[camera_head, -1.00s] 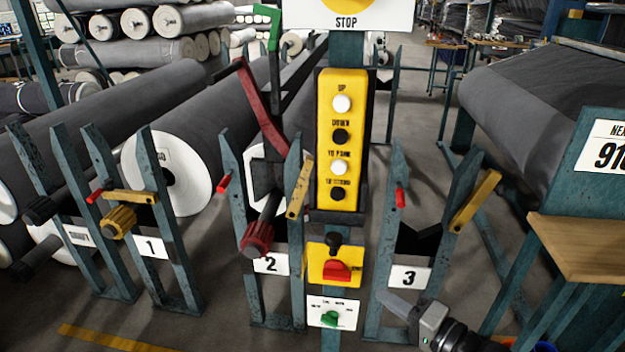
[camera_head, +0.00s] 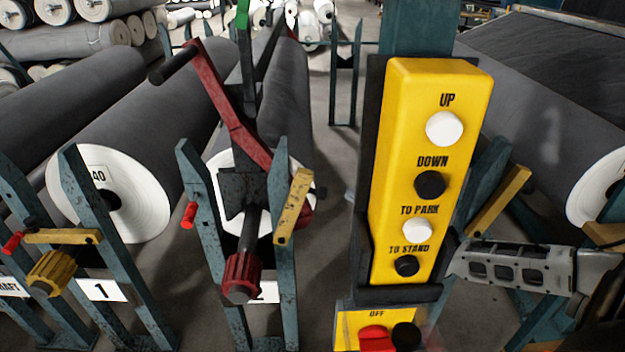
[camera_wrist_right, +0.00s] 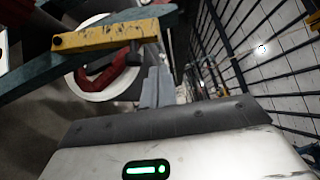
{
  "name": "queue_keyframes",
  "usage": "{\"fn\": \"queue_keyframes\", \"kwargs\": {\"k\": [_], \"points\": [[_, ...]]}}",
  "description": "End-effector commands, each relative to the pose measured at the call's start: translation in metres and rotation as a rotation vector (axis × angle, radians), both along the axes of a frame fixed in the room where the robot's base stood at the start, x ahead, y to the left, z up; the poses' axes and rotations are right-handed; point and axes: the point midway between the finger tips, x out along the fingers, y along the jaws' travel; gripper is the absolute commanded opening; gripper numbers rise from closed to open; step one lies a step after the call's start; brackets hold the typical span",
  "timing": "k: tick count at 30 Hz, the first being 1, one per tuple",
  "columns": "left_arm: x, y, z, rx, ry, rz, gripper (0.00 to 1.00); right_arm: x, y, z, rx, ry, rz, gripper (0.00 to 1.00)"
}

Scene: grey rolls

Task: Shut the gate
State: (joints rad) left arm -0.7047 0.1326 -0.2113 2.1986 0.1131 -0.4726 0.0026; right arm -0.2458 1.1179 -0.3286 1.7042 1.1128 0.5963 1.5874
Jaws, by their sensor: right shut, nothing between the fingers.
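No part is labelled as a gate; each stand has a yellow bar on its posts. At stand 1 the yellow bar (camera_head: 62,237) lies level across the posts. At stand 2 the yellow bar (camera_head: 293,206) is tilted steeply on the right post. To the right of the button panel another yellow bar (camera_head: 499,200) is raised at a slant. My right gripper (camera_head: 455,266) is shut and empty, below that bar and close beside the panel. In the right wrist view, the gripper's tip (camera_wrist_right: 157,88) is just below a yellow bar (camera_wrist_right: 112,37); contact is unclear. My left gripper is out of view.
The yellow button panel (camera_head: 430,160) stands close to my right gripper. Below it is a red switch (camera_head: 376,338) marked OFF. A red lever (camera_head: 225,105) rises above stand 2. Large grey rolls (camera_head: 170,135) fill the left; another (camera_head: 540,90) is at the right.

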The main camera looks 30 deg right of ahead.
Motion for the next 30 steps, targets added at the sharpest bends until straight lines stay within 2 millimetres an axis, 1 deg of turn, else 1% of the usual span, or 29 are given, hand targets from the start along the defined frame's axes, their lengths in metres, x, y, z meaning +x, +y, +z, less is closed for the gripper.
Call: {"fn": "queue_keyframes", "kwargs": {"k": [1,8,11,12,15,19,24,30], "points": [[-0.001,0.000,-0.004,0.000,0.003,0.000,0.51,0.010,0.002,0.001,0.002,-0.007,-0.001,0.00],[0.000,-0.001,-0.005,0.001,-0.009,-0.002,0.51,0.050,0.012,0.007,0.000,-0.005,-0.001,0.00],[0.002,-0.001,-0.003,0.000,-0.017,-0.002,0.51,0.065,0.016,0.009,0.001,-0.004,0.000,0.00],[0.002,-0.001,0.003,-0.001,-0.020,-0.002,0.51,0.068,0.023,0.012,0.004,-0.002,0.001,0.00],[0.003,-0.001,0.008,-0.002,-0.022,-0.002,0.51,0.075,0.036,0.015,0.005,0.000,0.002,0.00],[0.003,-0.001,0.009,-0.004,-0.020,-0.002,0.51,0.081,0.045,0.015,0.001,0.001,0.002,0.00],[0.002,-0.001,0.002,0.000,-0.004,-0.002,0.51,0.083,0.049,0.015,-0.001,0.003,0.002,0.00],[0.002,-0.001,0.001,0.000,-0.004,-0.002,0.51,0.083,0.049,0.014,-0.002,0.002,0.002,0.00]]}}
